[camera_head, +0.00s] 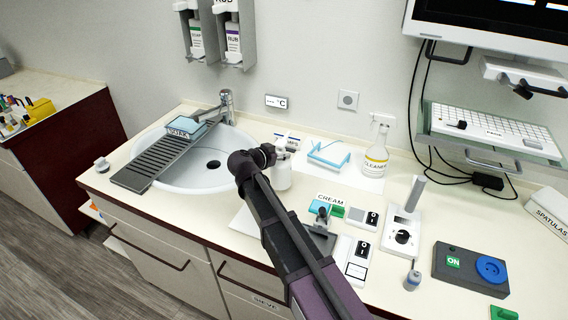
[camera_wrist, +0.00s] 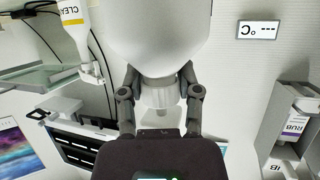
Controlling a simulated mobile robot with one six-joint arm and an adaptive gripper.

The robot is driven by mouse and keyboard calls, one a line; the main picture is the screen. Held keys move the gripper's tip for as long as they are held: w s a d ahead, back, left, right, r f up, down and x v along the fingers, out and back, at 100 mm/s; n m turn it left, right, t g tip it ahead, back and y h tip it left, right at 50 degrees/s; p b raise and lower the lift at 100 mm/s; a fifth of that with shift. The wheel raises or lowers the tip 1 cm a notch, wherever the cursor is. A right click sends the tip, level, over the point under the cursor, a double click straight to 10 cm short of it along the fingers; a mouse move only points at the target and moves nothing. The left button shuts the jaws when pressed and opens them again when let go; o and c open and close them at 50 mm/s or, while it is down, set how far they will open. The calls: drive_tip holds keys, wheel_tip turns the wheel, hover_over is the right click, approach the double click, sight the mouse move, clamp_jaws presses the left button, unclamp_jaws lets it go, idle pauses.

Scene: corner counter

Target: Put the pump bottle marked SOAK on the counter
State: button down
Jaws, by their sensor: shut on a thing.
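My gripper (camera_head: 268,156) is shut on a white bottle (camera_head: 281,178), over the counter (camera_head: 205,205) just right of the sink. In the wrist view the bottle's white body (camera_wrist: 160,35) fills the top middle, and its ribbed neck (camera_wrist: 160,95) sits between the two fingers. No marking shows on the bottle in either view. I cannot tell whether its base touches the counter. A light blue piece marked SOAK (camera_head: 180,131) lies at the back end of the grey rack (camera_head: 160,160) across the sink.
A CREAM item (camera_head: 322,207), switch panels (camera_head: 371,217) and a white post device (camera_head: 404,235) crowd the right. Wall dispensers (camera_head: 233,42) hang above. Bare counter shows left of my arm.

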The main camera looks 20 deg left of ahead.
drive_tip(key=shift+f+b, duration=1.05)
drive_tip(key=shift+f, duration=0.4)
drive_tip(key=shift+c, duration=1.5)
unclamp_jaws()
drive_tip(key=shift+r, duration=0.2)
drive_tip(key=p+v, duration=0.4)
drive_tip(key=v, duration=0.8)
drive_tip(key=shift+p, duration=0.35)
